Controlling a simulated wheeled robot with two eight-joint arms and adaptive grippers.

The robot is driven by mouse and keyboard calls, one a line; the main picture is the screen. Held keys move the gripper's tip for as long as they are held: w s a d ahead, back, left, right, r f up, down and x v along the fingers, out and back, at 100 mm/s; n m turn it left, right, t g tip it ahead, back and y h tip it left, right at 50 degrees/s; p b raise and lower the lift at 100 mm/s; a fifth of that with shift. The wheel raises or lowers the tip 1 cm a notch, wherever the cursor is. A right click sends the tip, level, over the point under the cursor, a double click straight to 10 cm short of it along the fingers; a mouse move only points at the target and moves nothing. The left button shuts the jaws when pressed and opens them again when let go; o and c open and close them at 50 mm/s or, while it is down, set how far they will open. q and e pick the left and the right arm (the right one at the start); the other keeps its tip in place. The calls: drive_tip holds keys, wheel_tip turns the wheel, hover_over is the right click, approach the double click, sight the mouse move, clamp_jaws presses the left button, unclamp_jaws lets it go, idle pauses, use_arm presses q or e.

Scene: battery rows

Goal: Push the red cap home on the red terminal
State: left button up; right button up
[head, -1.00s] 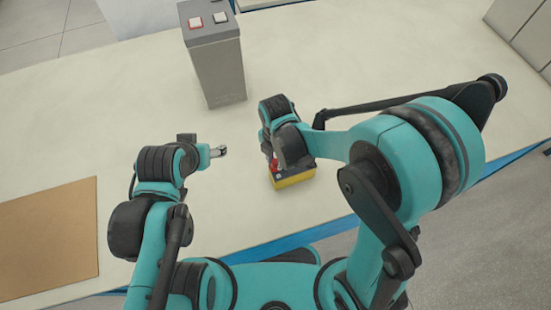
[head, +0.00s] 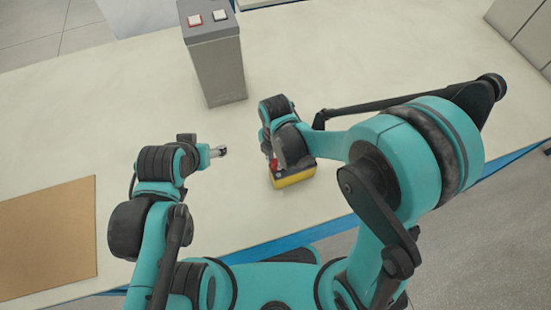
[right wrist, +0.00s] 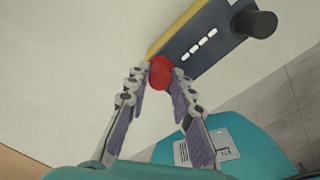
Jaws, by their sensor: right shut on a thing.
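The battery (head: 293,180) is a yellow box with a dark top, standing on the table below my right wrist. The red cap (head: 273,165) shows at its left end, partly hidden by my right arm. In the right wrist view the red cap (right wrist: 160,73) is between the fingertips of my right gripper (right wrist: 162,76), which is shut on it, at one end of the battery's dark top (right wrist: 205,38). The red terminal is hidden, so I cannot tell how far down the cap sits. My left gripper (head: 218,152) is away to the left, above bare table; its jaw opening is unclear.
A black cap or terminal (right wrist: 257,22) stands at the battery's other end. A grey box (head: 217,70) with a red and a white button stands at the back. A brown board (head: 48,238) lies at the left. The table between them is clear.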

drive_tip(key=o, duration=1.4)
drive_tip(key=shift+r, duration=0.1)
drive_tip(key=shift+r+p, duration=2.6)
drive_tip(key=shift+r, duration=0.8)
